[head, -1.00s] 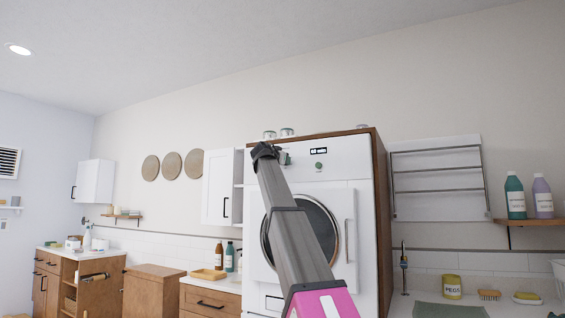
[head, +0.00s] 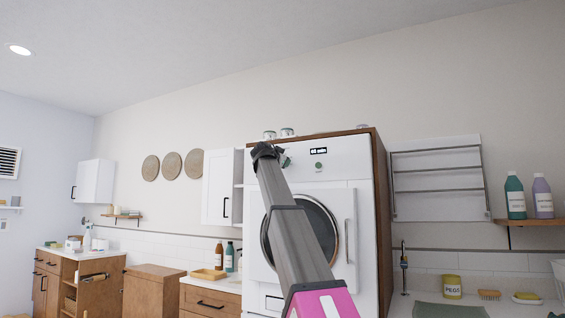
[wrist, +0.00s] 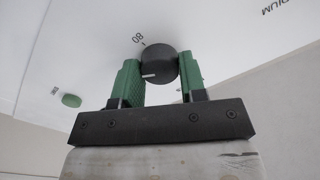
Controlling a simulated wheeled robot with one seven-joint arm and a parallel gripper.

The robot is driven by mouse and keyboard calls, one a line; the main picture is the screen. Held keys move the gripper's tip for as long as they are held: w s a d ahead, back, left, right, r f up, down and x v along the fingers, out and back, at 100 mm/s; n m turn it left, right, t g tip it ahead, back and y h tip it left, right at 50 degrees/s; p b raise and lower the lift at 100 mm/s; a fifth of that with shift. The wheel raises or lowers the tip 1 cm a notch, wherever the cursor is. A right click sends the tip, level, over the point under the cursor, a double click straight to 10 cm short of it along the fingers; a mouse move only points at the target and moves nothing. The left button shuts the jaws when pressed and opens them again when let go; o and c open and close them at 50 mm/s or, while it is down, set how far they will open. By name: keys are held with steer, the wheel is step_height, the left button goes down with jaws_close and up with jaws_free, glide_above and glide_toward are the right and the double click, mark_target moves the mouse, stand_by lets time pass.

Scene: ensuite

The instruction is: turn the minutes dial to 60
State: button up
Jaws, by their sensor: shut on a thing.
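The minutes dial (wrist: 158,68) is a round black knob on the white front panel of the machine (head: 345,160). It carries a white pointer line, which lies on its lower left side in the wrist view. The printed number 80 stands just above the dial's upper left edge. My gripper (wrist: 160,72) is shut on the dial, with one green finger on each side of it. In the head view my gripper (head: 284,160) is at the upper left of the machine's front, and the dial is hidden there.
A green button (head: 319,165) sits right of my gripper below a small display (head: 318,151). The round door (head: 318,222) is behind my arm. Jars (head: 287,132) stand on the wooden surround. A white cabinet (head: 221,190) is at the left.

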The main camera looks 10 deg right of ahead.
steer(key=shift+f, duration=0.1)
steer(key=o, duration=0.9)
steer(key=v, duration=1.1)
